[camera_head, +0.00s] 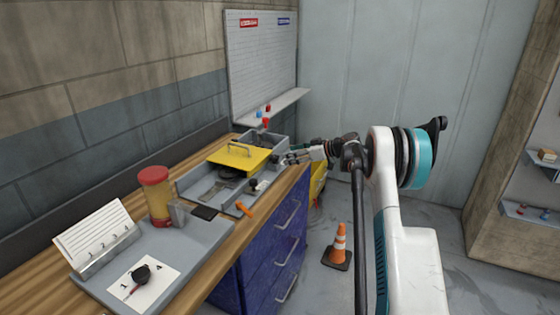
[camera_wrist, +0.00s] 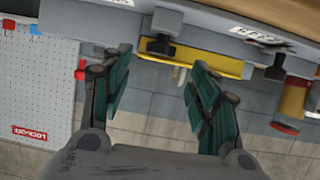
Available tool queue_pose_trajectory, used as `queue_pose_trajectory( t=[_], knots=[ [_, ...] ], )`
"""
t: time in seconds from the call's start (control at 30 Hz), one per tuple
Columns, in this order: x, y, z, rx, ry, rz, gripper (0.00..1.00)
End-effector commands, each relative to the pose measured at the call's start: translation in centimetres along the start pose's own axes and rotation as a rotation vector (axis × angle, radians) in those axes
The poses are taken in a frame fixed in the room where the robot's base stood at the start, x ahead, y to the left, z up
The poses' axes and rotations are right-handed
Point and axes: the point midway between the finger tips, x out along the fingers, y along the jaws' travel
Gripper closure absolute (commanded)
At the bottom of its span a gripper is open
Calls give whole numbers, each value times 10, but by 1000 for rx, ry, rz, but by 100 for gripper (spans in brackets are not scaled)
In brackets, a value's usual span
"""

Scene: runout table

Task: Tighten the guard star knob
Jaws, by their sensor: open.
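The yellow guard (camera_head: 239,156), with a handle on top, sits over the grey tray-like fixture (camera_head: 196,189) on the bench. A dark knob (camera_head: 276,159) is at the guard's right end, close to my gripper (camera_head: 288,158). In the wrist view, which looks upside down, this dark knob (camera_wrist: 159,46) appears beside the yellow guard (camera_wrist: 212,61), beyond the fingertips and roughly between them. My gripper (camera_wrist: 160,62) is open, with nothing between its green-padded fingers. The knob's star shape and its seating are too small to tell.
A second dark knob (camera_head: 253,184) stands nearer on the fixture, beside an orange-handled tool (camera_head: 244,209). A red-lidded jar (camera_head: 156,195) and a slanted card holder (camera_head: 98,240) are at the left. An orange cone (camera_head: 339,247) stands on the floor.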

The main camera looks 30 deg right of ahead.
Motion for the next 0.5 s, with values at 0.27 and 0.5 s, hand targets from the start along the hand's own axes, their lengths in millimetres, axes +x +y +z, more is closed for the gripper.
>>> queue_pose_trajectory(
  t=[0.27, 0.5],
  knots=[
    [49, 0, 1, 0, 0, 0, 45],
    [65, 0, 0, 1, -1, 1, 45]
  ],
)
